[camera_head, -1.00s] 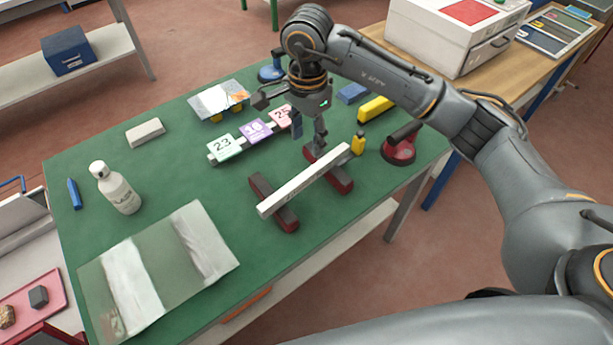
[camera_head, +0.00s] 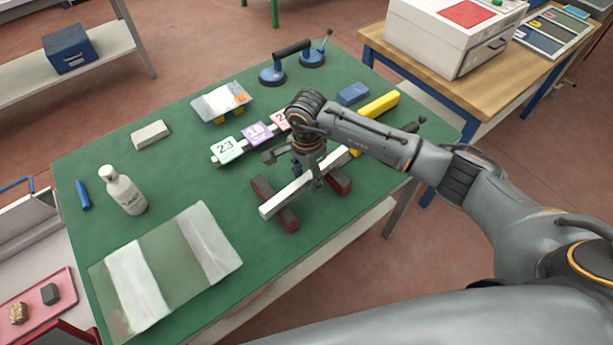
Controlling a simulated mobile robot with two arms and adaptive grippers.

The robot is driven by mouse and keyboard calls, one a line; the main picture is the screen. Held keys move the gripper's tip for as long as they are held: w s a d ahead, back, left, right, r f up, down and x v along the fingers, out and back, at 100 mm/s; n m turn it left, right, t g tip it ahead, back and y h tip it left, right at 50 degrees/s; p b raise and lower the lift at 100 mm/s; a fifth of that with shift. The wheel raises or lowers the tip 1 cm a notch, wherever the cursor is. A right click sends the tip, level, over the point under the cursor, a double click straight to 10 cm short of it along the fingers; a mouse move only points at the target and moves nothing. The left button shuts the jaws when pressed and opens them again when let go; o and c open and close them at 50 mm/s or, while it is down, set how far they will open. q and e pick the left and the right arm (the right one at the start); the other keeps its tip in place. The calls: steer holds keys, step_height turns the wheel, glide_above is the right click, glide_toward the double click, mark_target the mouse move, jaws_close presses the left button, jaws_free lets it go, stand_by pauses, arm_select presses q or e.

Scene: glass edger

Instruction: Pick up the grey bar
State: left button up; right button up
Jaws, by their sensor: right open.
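The light grey bar (camera_head: 279,203) lies slantwise across two dark red rests on the green table; its far part is partly hidden by my right arm and gripper. My right gripper (camera_head: 314,183) is open and points down over the middle of the bar, its fingers beside or around it; I cannot tell whether they touch it. My left gripper is not in view.
The green table (camera_head: 190,178) also bears number cards (camera_head: 257,134) behind the bar, a yellow bar (camera_head: 378,107), a blue block (camera_head: 352,94), a suction lifter (camera_head: 285,65), a white bottle (camera_head: 124,190), a pale block (camera_head: 150,134) and a striped cloth (camera_head: 165,270).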

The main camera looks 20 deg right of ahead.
jaws_close()
steer(key=shift+r, duration=0.1)
stand_by(0.3)
